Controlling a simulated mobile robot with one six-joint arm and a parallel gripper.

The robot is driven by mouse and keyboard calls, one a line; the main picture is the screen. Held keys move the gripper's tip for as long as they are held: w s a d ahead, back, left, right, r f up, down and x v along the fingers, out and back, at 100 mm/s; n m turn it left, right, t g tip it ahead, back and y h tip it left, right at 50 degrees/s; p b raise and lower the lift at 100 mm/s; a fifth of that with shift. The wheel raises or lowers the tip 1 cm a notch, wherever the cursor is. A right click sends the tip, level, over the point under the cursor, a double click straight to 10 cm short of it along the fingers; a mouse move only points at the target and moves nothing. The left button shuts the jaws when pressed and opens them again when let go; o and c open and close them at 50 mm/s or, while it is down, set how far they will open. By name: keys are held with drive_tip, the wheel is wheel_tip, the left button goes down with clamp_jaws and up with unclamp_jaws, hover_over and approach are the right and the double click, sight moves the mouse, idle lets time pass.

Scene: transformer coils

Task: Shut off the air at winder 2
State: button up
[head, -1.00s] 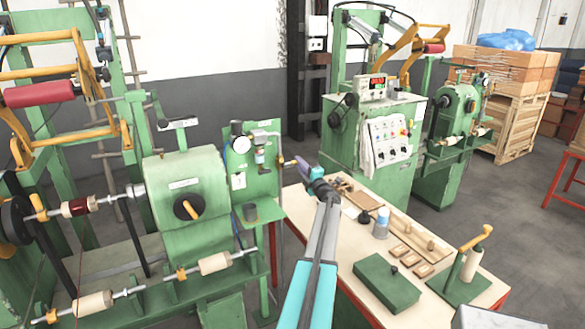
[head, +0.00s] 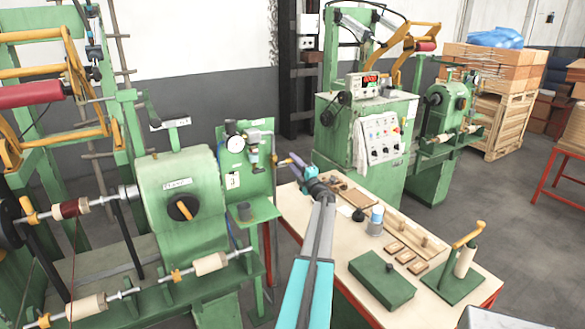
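A green winder (head: 182,205) with a black and yellow knob stands at left; its small label is too small to read. Beside it a green air panel (head: 247,170) carries a round white gauge (head: 235,143) and a grey regulator (head: 253,150). A small yellow part, perhaps a valve handle (head: 283,162), sticks out at the panel's right edge by the pipe. My gripper (head: 295,160), teal and purple at its end, is just right of this yellow part. I cannot tell whether they touch. The fingers are too small to tell open from shut.
A workbench (head: 335,235) under my arm holds a green box (head: 382,280), wooden blocks, a bottle (head: 376,220) and a spool stand (head: 462,265). A second green machine (head: 365,135) with a control panel stands behind.

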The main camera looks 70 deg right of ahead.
drive_tip(key=b+v, duration=0.4)
drive_tip(key=v, duration=1)
drive_tip(key=shift+b, duration=0.3)
drive_tip(key=shift+d, duration=0.1)
